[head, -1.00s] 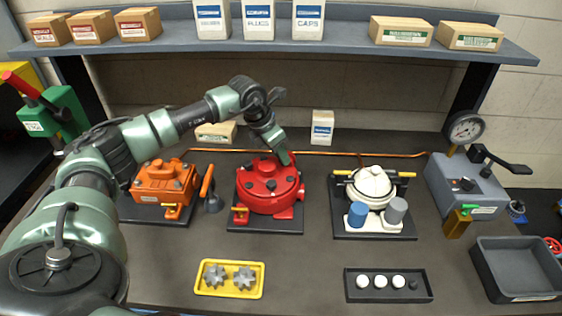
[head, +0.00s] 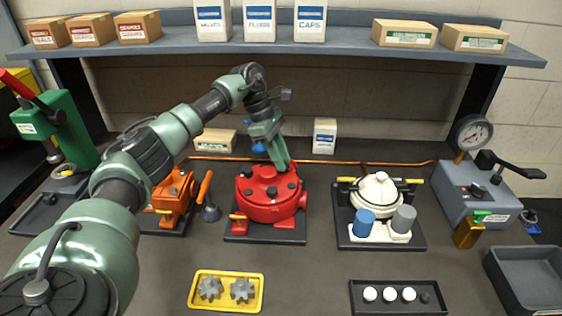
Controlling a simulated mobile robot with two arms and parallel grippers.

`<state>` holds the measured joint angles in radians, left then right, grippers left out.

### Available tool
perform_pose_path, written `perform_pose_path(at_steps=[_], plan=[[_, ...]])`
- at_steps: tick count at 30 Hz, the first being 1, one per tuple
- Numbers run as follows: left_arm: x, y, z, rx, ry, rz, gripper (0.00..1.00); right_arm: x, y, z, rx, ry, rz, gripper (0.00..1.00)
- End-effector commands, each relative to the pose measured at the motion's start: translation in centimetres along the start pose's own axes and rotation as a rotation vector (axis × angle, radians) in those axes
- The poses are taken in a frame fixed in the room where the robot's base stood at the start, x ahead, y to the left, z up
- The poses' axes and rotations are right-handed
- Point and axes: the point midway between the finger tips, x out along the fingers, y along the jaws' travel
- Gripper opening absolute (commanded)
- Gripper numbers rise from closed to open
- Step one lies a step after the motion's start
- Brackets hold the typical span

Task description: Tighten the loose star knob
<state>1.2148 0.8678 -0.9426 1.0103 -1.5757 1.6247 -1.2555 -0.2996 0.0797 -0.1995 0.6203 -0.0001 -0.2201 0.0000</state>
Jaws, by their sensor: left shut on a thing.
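The red motor (head: 262,208) stands on a dark base plate in the middle of the bench. Dark knobs sit around its round top, one at the back left (head: 247,170) and one at the front (head: 272,190). My left gripper (head: 283,166) reaches down from behind onto the back right of this top. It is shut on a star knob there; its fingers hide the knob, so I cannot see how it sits. My right gripper is not in view.
An orange motor (head: 170,198) stands left and a white unit (head: 376,190) right. A yellow tray (head: 226,303) with grey star-shaped parts and a black tray (head: 400,309) with white caps lie in front. A copper pipe runs behind. A shelf (head: 290,51) with boxes hangs above.

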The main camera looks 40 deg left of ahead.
Motion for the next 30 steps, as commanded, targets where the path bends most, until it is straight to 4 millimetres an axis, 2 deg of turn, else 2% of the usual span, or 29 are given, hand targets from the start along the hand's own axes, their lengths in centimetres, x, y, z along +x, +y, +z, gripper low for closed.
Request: perform_pose_path(at_steps=[13,30], plan=[[-0.41,0.55,0.26,0.253,-0.004,-0.090,0.00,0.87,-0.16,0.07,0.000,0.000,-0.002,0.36],[-0.53,0.62,0.27,0.308,-0.003,-0.110,0.00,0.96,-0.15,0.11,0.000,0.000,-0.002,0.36]])
